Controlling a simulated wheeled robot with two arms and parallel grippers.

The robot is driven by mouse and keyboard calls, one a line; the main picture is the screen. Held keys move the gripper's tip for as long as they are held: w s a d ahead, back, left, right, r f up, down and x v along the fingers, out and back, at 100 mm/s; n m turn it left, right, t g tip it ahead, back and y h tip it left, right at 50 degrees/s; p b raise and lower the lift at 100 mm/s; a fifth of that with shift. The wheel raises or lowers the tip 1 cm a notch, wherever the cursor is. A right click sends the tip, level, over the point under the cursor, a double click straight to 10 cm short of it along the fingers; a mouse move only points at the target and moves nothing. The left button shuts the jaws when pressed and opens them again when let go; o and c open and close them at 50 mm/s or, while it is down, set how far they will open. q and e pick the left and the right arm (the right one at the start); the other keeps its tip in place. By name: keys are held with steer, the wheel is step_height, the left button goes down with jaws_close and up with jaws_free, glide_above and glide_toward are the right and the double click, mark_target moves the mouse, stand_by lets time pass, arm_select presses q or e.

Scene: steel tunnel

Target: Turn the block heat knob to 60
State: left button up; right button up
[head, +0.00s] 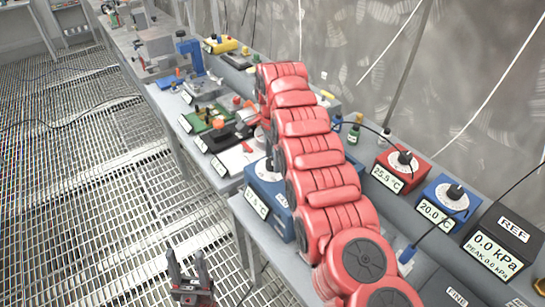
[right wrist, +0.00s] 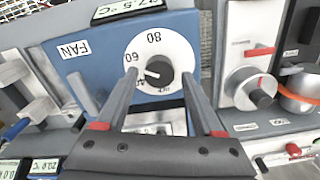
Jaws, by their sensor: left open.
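In the right wrist view a dark round knob (right wrist: 158,70) sits on a white dial (right wrist: 150,48) on a blue box (right wrist: 95,62) marked FAN. The dial appears upside down, with 60 and 80 readable. The knob's white mark points left, slightly below the 60. My right gripper (right wrist: 159,76) has its fingers apart, one on each side of the knob, with gaps visible; contact is not visible. In the head view the blue box (head: 283,222) is partly behind my red right arm, which hides the right gripper. My left gripper (head: 188,262) is open and empty, over the grated floor.
A red box (head: 402,172) reading 25.5 °C and a blue box (head: 447,203) reading 20.0 °C stand right of my arm, with a REF box (head: 500,240) beyond. A green board (head: 208,120) and several devices lie along the bench.

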stand_by(0.3)
step_height(320, 180, up, 5)
steer(key=p, duration=0.3)
steer(key=shift+r, duration=0.1)
step_height(320, 180, up, 12)
steer(key=p, duration=1.2)
steer(key=shift+r, duration=0.1)
